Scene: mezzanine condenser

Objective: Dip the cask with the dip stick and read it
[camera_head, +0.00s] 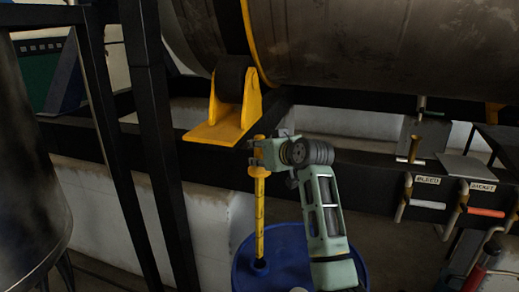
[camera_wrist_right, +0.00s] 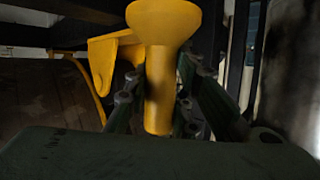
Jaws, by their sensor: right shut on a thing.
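The yellow dip stick (camera_head: 259,215) stands upright over the blue cask (camera_head: 243,274), with its lower end at an opening in the cask top. Dark marks run along the stick. My right gripper (camera_head: 258,153) is shut on the stick near its upper end. How deep the stick sits in the cask is hidden. My left gripper is not in either view.
Black frame posts (camera_head: 158,130) and a dark tank (camera_head: 30,150) are at left. At right are pipes with valve handles labelled BLEED (camera_head: 428,180) and JACKET (camera_head: 483,187).

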